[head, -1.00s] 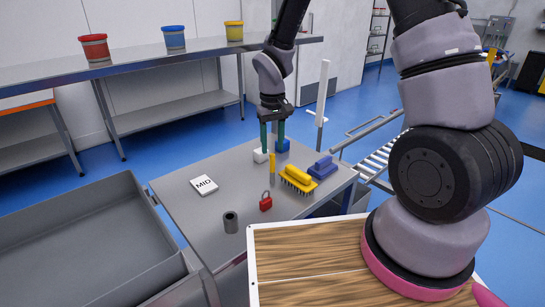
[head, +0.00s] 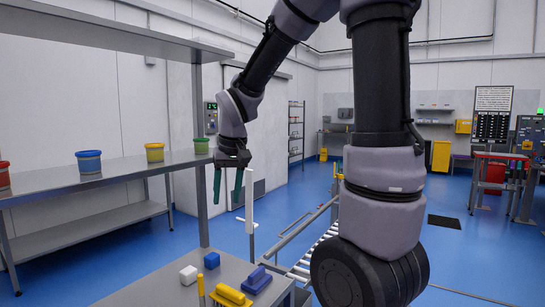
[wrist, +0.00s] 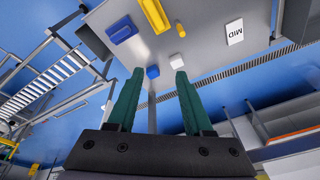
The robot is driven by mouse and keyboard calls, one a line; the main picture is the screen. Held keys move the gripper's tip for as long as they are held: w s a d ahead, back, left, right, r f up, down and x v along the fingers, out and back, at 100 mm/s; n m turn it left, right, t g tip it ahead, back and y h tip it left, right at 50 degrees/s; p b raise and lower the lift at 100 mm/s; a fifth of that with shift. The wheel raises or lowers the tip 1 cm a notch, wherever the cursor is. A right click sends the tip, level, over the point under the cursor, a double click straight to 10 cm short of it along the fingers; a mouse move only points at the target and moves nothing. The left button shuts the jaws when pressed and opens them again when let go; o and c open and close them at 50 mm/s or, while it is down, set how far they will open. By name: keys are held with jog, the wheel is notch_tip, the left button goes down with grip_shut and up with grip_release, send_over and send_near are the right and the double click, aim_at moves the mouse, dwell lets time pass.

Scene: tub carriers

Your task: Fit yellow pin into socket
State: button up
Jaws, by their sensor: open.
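No socket can be made out in the current views.
A white MID card (wrist: 234,32) lies on the table (wrist: 200,50). A white post (head: 249,205) stands behind.

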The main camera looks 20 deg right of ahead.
jog(key=s+d+r+m+t, duration=0.2)
jog(key=s+d+r, duration=0.3)
jog(key=r, duration=0.3)
jog(key=shift+s+d+m+t+y, duration=0.15)
jog(key=shift+s+m+t+y, duration=0.2)
jog(key=shift+s, duration=0.5)
jog(key=shift+o, duration=0.4)
jog(key=s+d+r+m+t, duration=0.1)
jog(key=s+d+r+t, duration=0.1)
jog(key=s+r, duration=0.2)
jog(key=s, duration=0.2)
jog(key=shift+s+d+m, duration=0.25)
jog(key=shift+s+m, duration=0.05)
jog(key=shift+m, duration=0.05)
jog(key=m+g+h, duration=0.1)
jog(key=m+g, duration=0.6)
jog(key=m, duration=0.7)
send_over(201, 284)
jog(key=f, duration=3)
jog(key=shift+w+d+f, duration=0.3)
jog(key=shift+w+f, duration=0.05)
jog(key=shift+w+a+f+h, duration=0.15)
jog(key=shift+f+h, duration=0.1)
jog(key=shift+f, duration=0.65)
jog(key=f, duration=0.7)
jog(key=shift+a, duration=0.2)
